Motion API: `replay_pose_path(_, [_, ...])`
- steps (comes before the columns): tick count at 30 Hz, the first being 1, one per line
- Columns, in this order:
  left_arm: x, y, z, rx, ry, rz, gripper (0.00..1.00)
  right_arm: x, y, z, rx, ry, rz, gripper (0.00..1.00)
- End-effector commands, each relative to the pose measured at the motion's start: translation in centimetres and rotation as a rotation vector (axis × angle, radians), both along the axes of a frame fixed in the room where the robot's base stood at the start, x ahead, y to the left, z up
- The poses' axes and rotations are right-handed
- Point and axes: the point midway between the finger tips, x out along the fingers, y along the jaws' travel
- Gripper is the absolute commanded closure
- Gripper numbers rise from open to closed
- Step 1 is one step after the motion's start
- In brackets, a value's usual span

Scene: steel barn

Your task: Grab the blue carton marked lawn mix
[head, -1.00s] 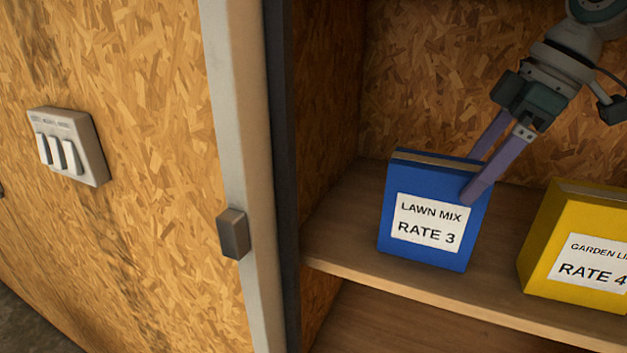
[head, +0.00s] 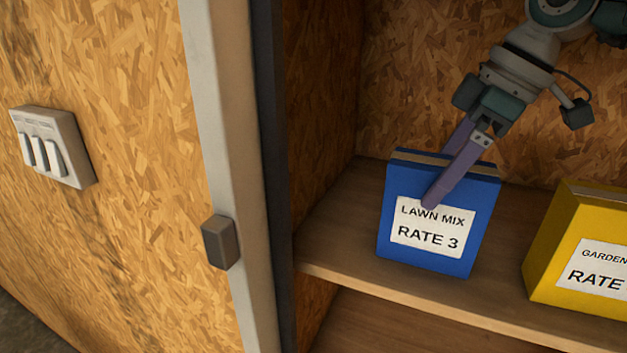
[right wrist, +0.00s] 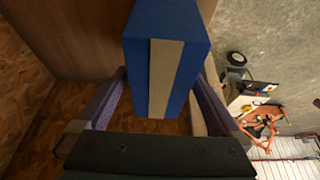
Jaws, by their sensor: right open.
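The blue carton (head: 437,240) stands upright on the wooden shelf, its white label reading LAWN MIX, RATE 3. My right gripper (head: 440,178) reaches down to it from the upper right, open. One finger lies in front of the label's upper part, and the other goes behind the carton, its tip hidden. In the right wrist view the carton (right wrist: 190,45) shows its grey top strip between the two spread fingers (right wrist: 161,78). I cannot tell whether either finger touches it. My left gripper is not in view.
A yellow carton (head: 570,225) marked GARDEN and RATE stands to the right on the same shelf (head: 340,235), with a gap between. A pale upright post with a grey block (head: 220,242) stands left of the shelf. A switch box (head: 52,147) is on the chipboard wall.

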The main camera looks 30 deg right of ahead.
Motion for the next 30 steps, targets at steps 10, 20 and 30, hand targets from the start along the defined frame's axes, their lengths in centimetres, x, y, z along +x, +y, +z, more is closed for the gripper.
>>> replay_pose_path(10, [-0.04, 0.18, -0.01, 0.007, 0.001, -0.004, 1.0, 0.0, 0.01, -0.19, 0.0, 0.0, 0.001, 0.0])
replay_pose_path(20, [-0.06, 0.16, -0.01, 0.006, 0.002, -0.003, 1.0, -0.01, 0.01, -0.17, 0.0, 0.0, 0.0, 0.33])
replay_pose_path(30, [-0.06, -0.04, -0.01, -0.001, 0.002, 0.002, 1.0, 0.0, 0.01, -0.16, 0.0, 0.0, 0.0, 0.71])
